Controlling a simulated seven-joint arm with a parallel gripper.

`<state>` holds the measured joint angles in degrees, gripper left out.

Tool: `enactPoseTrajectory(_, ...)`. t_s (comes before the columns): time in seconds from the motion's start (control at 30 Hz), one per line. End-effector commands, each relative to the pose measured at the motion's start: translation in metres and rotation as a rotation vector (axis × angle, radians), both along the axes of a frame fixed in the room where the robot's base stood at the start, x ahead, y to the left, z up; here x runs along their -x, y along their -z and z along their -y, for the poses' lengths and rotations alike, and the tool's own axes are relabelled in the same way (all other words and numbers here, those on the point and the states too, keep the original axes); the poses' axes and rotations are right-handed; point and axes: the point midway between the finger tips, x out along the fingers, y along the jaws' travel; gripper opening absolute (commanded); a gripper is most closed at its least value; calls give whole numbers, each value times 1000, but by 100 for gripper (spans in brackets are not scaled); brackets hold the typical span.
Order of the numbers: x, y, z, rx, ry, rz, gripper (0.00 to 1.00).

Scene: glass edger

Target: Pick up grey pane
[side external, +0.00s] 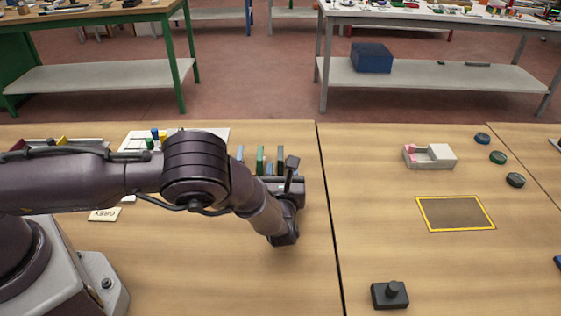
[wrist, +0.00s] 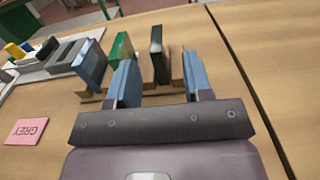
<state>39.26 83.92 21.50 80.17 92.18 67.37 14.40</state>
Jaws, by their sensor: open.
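A dark grey pane (wrist: 157,55) stands on edge in a low holder in the wrist view. It also shows in the side external view (side external: 280,157), partly hidden by my gripper. My gripper (wrist: 157,68) is open, with a blue finger on either side of the dark pane's line. I cannot tell how far the fingers reach past its near edge. A green pane (wrist: 120,47) and a blue pane (wrist: 90,65) stand in a row to its left.
A grey-and-pink block fixture (side external: 430,156), several dark round buttons (side external: 498,158), a yellow-edged mat (side external: 455,226) and a black knobbed box (side external: 390,295) are on the right-hand table. A seam (side external: 331,230) separates the tables. The front table area is clear.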

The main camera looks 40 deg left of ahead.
Motion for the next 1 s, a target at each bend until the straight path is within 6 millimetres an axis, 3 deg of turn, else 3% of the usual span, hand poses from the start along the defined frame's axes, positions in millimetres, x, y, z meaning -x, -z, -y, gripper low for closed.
enactPoseTrajectory(0.27,-16,0,-18,1,-2,-1,46)
enactPoseTrajectory(0.5,-39,0,-45,3,-3,1,46)
enactPoseTrajectory(0.83,-45,0,-51,1,0,-1,46)
enactPoseTrajectory(0.87,-45,0,-51,1,0,-1,43)
enactPoseTrajectory(1.0,-45,0,-50,1,0,-1,11)
